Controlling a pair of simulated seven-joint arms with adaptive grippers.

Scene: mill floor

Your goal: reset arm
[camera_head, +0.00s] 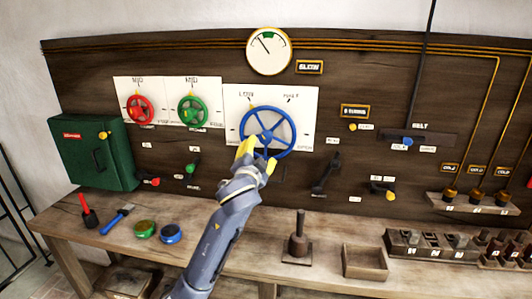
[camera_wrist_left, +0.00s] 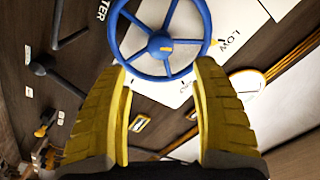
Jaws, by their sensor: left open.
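My left gripper (camera_head: 255,159) is in front of the lower left part of the large blue handwheel (camera_head: 267,131) on the wooden panel. Its yellow fingers are spread apart. In the left wrist view, the open left gripper (camera_wrist_left: 162,82) has its fingertips near the rim of the blue wheel (camera_wrist_left: 160,45), with nothing held between them. I cannot tell whether the fingertips touch the rim. My left arm (camera_head: 220,235) reaches up over the bench from the bottom of the head view. My right gripper is not in view.
A red wheel (camera_head: 139,109) and a green wheel (camera_head: 191,110) sit left of the blue one. A dark lever (camera_head: 326,174) is right of my gripper. The bench holds a dark post on a base (camera_head: 298,246), an open wooden box (camera_head: 365,263) and a blue-handled tool (camera_head: 115,220).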

